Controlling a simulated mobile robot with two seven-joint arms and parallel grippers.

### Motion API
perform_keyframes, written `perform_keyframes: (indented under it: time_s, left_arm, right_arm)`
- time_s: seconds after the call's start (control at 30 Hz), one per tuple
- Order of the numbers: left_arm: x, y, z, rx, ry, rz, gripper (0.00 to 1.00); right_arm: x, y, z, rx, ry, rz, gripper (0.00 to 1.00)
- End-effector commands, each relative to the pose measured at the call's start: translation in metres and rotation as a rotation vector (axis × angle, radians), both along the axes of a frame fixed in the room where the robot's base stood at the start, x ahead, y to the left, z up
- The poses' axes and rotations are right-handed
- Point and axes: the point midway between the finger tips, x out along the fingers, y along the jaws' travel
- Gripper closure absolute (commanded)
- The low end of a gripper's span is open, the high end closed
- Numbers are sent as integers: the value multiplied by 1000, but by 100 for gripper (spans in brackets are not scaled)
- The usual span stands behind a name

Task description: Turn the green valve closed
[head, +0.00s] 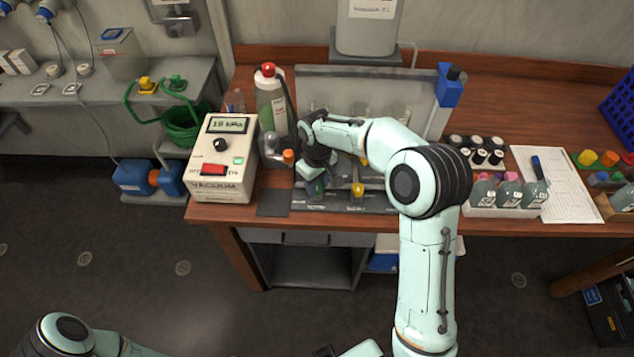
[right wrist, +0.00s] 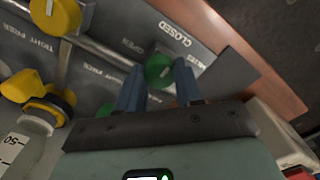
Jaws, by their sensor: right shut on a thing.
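The green valve (right wrist: 158,68) is a round knob on a grey panel (right wrist: 115,30) printed with OPEN and CLOSED, seen in the right wrist view. My right gripper (right wrist: 158,76) has its two blue fingers on either side of the knob, shut on it. In the head view my right gripper (head: 314,184) reaches down to the panel on the bench, and only a bit of the green valve (head: 319,188) shows beneath it. Which way the knob points is hard to tell. My left arm shows at the lower left, but its gripper is out of view.
Yellow valves (right wrist: 58,15) sit along the same panel, close to my gripper. A bottle with a red cap (head: 270,98) stands behind. Small bottles (head: 507,192) and a paper sheet (head: 552,205) lie to the right.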

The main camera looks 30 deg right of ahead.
Motion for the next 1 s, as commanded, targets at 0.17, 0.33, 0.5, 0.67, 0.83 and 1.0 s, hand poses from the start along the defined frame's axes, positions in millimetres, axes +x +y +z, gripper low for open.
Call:
perform_keyframes:
  time_s: [0.17,0.33,0.5,0.67,0.83,1.0]
  left_arm:
    - [0,0,0,0,0,0,100]
    - [0,0,0,0,0,0,100]
    - [0,0,0,0,0,0,100]
    - [0,0,0,0,0,0,100]
    - [1,0,1,0,-1,0,100]
    - [3,0,5,0,-4,0,100]
  right_arm:
    - [0,0,0,1,-1,-5,95]
    - [0,0,0,1,-1,-5,95]
    - [0,0,0,1,0,-4,39]
    - [0,0,0,0,0,-3,39]
    - [1,0,8,1,-3,-3,39]
    - [2,0,39,1,-7,-2,39]
